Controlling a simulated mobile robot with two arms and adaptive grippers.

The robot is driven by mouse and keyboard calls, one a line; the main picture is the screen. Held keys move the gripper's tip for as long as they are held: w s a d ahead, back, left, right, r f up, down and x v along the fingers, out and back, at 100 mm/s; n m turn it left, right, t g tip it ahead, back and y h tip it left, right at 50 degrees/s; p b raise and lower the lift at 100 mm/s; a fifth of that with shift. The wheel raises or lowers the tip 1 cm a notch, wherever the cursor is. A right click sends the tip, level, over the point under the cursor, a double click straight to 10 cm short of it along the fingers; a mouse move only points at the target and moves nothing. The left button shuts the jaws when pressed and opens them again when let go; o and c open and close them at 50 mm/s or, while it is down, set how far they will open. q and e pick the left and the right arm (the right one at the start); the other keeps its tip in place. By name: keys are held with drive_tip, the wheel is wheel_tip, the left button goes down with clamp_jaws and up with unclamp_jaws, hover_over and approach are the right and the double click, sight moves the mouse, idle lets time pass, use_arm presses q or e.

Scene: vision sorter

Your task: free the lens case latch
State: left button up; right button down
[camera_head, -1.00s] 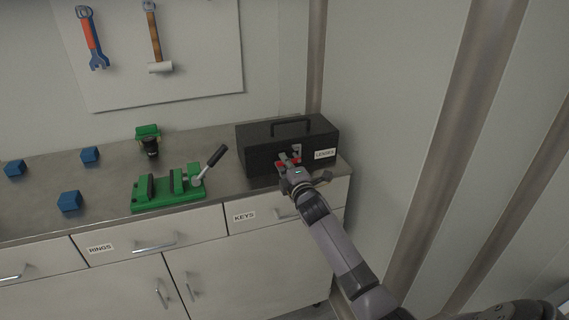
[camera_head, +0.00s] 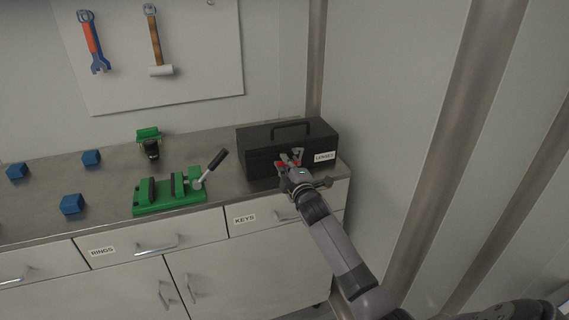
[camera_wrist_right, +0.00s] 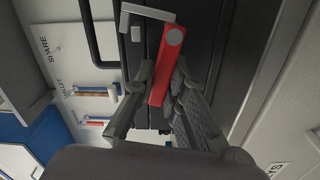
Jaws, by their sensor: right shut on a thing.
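The black lens case (camera_head: 262,140), labelled LENSES, stands on the right end of the counter with its lid down and its handle on top. Its latch shows as a red lever (camera_wrist_right: 172,50) on a grey piece in the right wrist view. My right gripper (camera_head: 290,157) is at the case's front, left of the label. In the right wrist view its two fingers (camera_wrist_right: 164,78) are on either side of the red lever, shut on it. In the head view the fingers hide most of the latch. My left gripper is not in view.
A green vise (camera_head: 168,192) with a grey lever stands left of the case. A small black and green object (camera_head: 150,146) is behind it. Several blue blocks (camera_head: 72,204) lie farther left. A wall (camera_head: 400,110) rises close on the right. Tools hang on a board (camera_head: 200,60).

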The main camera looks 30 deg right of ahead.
sight(290, 147)
drive_tip(key=m+p, duration=0.1)
drive_tip(key=m, duration=0.1)
drive_tip(key=r+m+p, duration=0.1)
drive_tip(key=d+r+m+p, duration=0.1)
drive_tip(key=m, duration=0.1)
drive_tip(key=shift+s+m, duration=0.15)
drive_tip(key=shift+m, duration=0.15)
drive_tip(key=m, duration=0.1)
drive_tip(key=d+m+p, duration=0.1)
drive_tip(key=m, duration=0.1)
drive_tip(key=shift+s+r, duration=0.1)
drive_tip(key=shift+r, duration=0.3)
drive_tip(key=shift+s+d+r+m+p, duration=0.1)
drive_tip(key=shift+d+m+p, duration=0.15)
drive_tip(key=shift+m, duration=0.45)
drive_tip(key=shift+d+m+p, duration=0.15)
drive_tip(key=shift+m+p, duration=0.05)
drive_tip(key=shift+m, duration=0.5)
drive_tip(key=c, duration=1.6)
unclamp_jaws()
drive_tip(key=shift+r, duration=0.1)
drive_tip(key=shift+s, duration=0.1)
drive_tip(key=v, duration=1.2)
